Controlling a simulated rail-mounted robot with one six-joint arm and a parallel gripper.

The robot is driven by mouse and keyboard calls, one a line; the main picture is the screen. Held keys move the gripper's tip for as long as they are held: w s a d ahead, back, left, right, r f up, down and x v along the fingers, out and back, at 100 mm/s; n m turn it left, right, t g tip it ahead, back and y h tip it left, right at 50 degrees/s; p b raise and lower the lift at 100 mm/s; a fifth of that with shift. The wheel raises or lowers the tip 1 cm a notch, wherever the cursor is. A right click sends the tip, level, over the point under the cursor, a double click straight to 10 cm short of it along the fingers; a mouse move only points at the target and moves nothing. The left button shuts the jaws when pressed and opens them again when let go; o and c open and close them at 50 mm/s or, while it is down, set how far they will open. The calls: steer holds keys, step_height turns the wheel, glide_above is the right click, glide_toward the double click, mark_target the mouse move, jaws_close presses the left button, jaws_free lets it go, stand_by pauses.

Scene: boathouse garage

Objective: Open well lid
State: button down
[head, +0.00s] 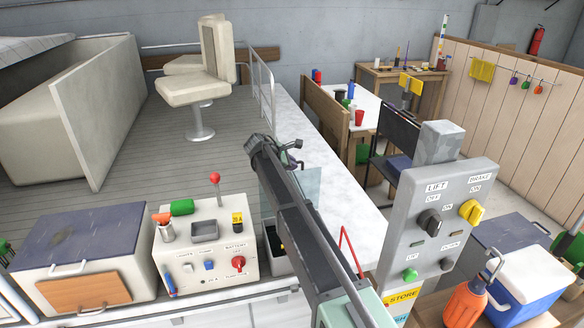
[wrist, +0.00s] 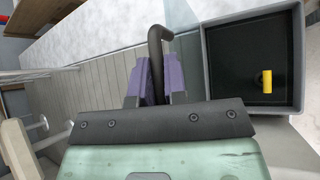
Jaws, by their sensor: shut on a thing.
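My gripper (wrist: 160,82) has two purple fingers shut on a black bent handle (wrist: 156,48) in the wrist view. In the head view my gripper (head: 278,150) is up above the counter, with the dark handle end (head: 295,145) at its tip. A clear, faintly tinted panel (head: 306,188), apparently the well lid, stands raised beside my arm. The well (wrist: 203,70) is a grey-rimmed square box with a dark inside; a yellow cylinder (wrist: 267,81) lies in it. In the head view my arm partly hides the well (head: 280,266). The join between handle and lid is unclear.
Left of the well is a cream control box (head: 205,262) with a red-topped lever (head: 215,178). A grey switch panel (head: 437,230) stands close on the right of my arm. A white counter (head: 325,155) runs behind; a pedestal seat (head: 200,85) stands further back.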

stand_by(0.3)
steer(key=c, duration=1.2)
jaws_free()
steer(key=shift+o, duration=0.2)
steer(key=shift+r, duration=0.1)
steer(key=p+v, duration=0.7)
steer(key=v, duration=0.3)
steer(key=shift+a+r, duration=0.15)
steer(key=shift+a, duration=0.15)
steer(key=shift+s, duration=0.1)
